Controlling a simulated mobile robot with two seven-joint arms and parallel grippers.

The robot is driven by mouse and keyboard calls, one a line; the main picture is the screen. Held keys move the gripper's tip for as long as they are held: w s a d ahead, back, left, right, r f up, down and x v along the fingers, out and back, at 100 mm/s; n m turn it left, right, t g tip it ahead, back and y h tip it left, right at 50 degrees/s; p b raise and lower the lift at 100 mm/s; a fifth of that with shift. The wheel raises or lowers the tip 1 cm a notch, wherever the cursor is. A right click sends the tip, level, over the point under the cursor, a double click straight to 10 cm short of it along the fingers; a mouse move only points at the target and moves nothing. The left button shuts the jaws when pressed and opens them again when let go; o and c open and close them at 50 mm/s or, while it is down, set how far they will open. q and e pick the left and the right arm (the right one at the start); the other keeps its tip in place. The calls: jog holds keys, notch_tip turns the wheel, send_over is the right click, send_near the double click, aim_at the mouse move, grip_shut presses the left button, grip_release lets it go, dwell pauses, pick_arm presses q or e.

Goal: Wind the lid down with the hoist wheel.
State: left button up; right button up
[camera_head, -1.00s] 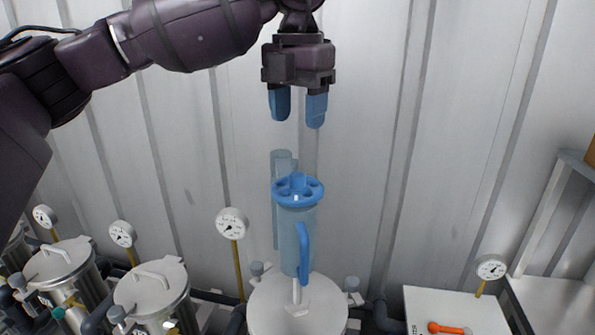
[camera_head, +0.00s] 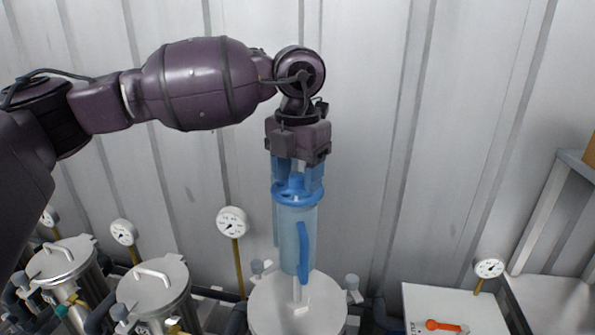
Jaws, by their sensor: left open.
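The blue hoist wheel (camera_head: 284,198) sits flat on top of a pale blue hoist cylinder with a darker blue handle (camera_head: 303,250) on its side. Below it, the round metal lid (camera_head: 270,304) shows at the bottom centre. A post joins the lid to the hoist. My left gripper (camera_head: 297,180) points straight down over the wheel. Its two blue fingers are open, with their tips at the wheel's top; I cannot tell whether they touch it. The fingers hide part of the wheel. My right gripper is not in view.
Two other lidded vessels (camera_head: 152,283) stand at the left. A gauge (camera_head: 232,222) on a yellow stem stands left of the hoist. A white table (camera_head: 420,296) with an orange-handled tool (camera_head: 442,326) is at the lower right. A ribbed wall rises behind.

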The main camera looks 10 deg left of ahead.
pick_arm(q)
jog(key=shift+c, duration=2.1)
jog(key=c, duration=0.5)
jog(key=shift+f+m+b, duration=0.1)
jog(key=shift+m+b, duration=0.6)
jog(key=shift+b, duration=0.05)
jog(key=shift+m, duration=0.3)
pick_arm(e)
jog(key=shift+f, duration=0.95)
pick_arm(q)
jog(key=o, duration=0.8)
jog(key=shift+o, duration=0.6)
jog(key=shift+r, duration=0.2)
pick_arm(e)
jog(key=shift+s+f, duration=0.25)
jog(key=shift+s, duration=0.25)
